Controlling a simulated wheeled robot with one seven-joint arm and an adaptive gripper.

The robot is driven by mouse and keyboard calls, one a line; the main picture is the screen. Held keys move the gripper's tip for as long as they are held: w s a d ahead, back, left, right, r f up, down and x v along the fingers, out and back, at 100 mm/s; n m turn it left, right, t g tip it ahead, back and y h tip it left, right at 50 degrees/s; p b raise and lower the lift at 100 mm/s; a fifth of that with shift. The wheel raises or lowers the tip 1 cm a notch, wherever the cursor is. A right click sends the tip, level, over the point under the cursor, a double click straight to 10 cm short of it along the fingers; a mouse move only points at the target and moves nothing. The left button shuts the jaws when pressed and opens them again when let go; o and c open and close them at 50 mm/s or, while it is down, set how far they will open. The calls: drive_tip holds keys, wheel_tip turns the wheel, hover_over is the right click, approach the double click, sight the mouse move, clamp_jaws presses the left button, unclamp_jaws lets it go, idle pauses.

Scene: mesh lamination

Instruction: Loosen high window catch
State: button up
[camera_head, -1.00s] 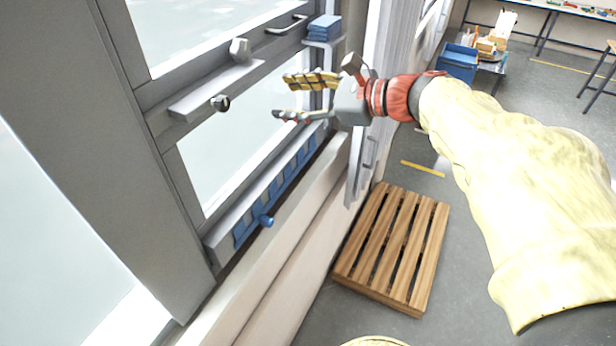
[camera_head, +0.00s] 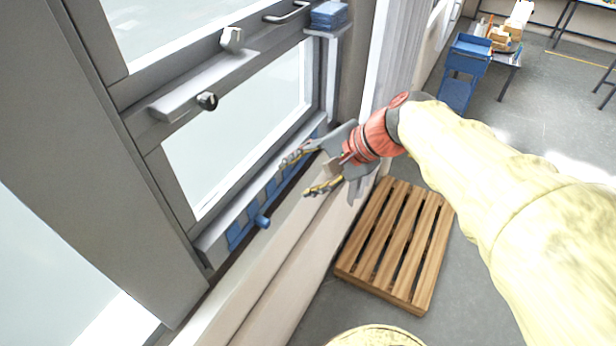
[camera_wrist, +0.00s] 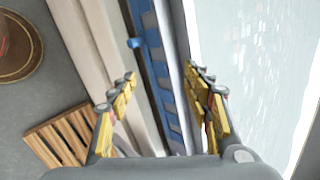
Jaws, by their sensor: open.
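The window (camera_head: 235,125) has a grey frame with a horizontal rail across it. On the rail are a dark round knob (camera_head: 207,101) and a light grey block-like catch (camera_head: 231,38) above a narrow ledge. I cannot tell for certain which is the high window catch. A bar handle (camera_head: 287,12) sits higher up to the right. My gripper (camera_head: 307,172) is open and empty, low beside the sill, below and right of these fittings. In the wrist view its fingers (camera_wrist: 160,85) spread on both sides of the blue slotted strip (camera_wrist: 150,50) along the sill, apart from the catch.
The blue strip carries a blue knob (camera_head: 262,221). Blue folded cloths or pads (camera_head: 328,14) lie on a small shelf at the upper right. A wooden pallet (camera_head: 397,245) lies on the floor below. A blue cart (camera_head: 463,70) stands farther back. The floor between is clear.

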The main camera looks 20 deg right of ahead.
drive_tip(key=shift+s+f+n, duration=0.4)
drive_tip(key=shift+f+n, duration=0.2)
drive_tip(key=shift+f, duration=0.15)
